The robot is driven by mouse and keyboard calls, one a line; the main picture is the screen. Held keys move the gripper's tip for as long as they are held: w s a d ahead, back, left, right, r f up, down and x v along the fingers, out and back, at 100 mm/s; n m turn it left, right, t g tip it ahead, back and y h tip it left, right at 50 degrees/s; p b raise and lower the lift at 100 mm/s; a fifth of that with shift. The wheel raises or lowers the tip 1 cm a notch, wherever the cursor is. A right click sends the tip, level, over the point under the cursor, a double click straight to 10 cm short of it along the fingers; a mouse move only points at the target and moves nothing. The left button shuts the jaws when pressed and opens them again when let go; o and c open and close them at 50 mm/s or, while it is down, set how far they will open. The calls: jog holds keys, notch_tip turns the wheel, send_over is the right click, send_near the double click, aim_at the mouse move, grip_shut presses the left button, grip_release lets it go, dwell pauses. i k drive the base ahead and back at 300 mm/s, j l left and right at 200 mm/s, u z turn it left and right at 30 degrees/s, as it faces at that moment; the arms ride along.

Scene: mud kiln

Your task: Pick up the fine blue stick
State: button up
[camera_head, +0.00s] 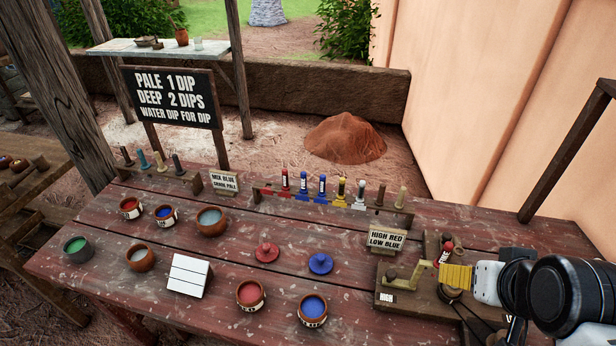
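A rack (262,188) along the back of the red-brown table holds a row of upright sticks. Two sticks in it are blue, a left one (303,182) and a right one (322,186), each with a pale label. The labels are too small to read, so I cannot tell which is the fine one. A teal-blue stick (142,159) stands in another rack at the back left. My arm comes in at the right edge. My gripper (452,293) appears low at the right, away from both blue sticks; its fingers are not clear.
Red (285,180), yellow (341,189) and white (360,193) sticks flank the blue ones. A sign (387,238) reading "HIGH RED LOW BLUE" stands before the rack's right end. Paint pots, a red lid (267,251) and a blue lid (320,263) occupy the table's front and middle.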

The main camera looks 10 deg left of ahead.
aim_at(303, 190)
jog(key=k+u, duration=0.15)
jog(key=k, duration=0.35)
jog(key=k+j+u, duration=0.1)
jog(key=k, duration=0.4)
jog(key=k+j+u, duration=0.15)
jog(key=k, duration=0.3)
jog(key=k+j+u, duration=0.1)
jog(key=k+j, duration=0.2)
jog(key=k, duration=0.2)
jog(key=i+j+u, duration=0.3)
jog(key=i, duration=0.95)
jog(key=i+l+u, duration=0.25)
jog(key=i, duration=1)
jog(key=j, duration=0.05)
